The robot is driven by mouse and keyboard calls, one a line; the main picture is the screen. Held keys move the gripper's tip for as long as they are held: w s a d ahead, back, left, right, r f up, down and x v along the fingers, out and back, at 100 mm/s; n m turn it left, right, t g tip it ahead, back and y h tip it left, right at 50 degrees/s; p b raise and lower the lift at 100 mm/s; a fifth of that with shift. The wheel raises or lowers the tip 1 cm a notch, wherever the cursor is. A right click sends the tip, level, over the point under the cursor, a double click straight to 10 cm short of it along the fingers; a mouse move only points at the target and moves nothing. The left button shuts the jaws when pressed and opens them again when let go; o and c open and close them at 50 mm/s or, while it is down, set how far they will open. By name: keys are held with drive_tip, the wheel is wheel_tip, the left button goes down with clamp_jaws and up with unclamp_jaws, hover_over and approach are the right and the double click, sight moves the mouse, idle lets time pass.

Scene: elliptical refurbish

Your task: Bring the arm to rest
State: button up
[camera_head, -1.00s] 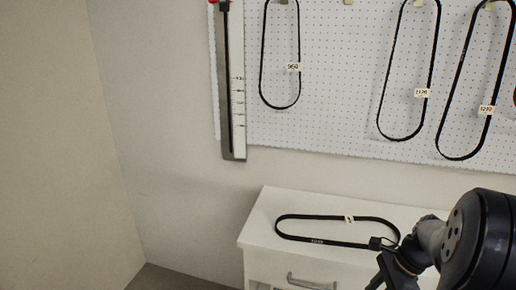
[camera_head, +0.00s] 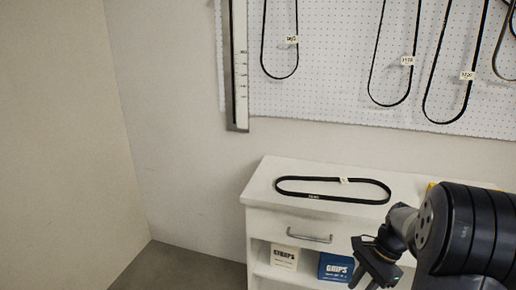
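My arm (camera_head: 455,228) reaches in from the right edge. My gripper (camera_head: 372,264) hangs at its end, in front of the white cabinet and pointing down to the left. The spread of its fingers is too small and dark to tell, and I see nothing held in it. A black belt loop (camera_head: 332,198) with a small white tag lies flat on the cabinet top, apart from my gripper in the picture.
The white cabinet (camera_head: 262,190) has a drawer with a metal handle (camera_head: 309,235). Below it are a white box (camera_head: 284,257) and a blue box (camera_head: 336,267). Tagged belts hang on the pegboard (camera_head: 330,90) beside a measuring rail (camera_head: 238,70). Floor (camera_head: 190,267) at lower left is clear.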

drive_tip(key=shift+s+a+f+n+b, duration=0.1)
drive_tip(key=shift+a+f+n+b, duration=0.1)
drive_tip(key=shift+f, duration=0.15)
drive_tip(key=shift+s+a+f+n+b, duration=0.1)
drive_tip(key=shift+f+n+b, duration=0.1)
drive_tip(key=shift+f, duration=0.15)
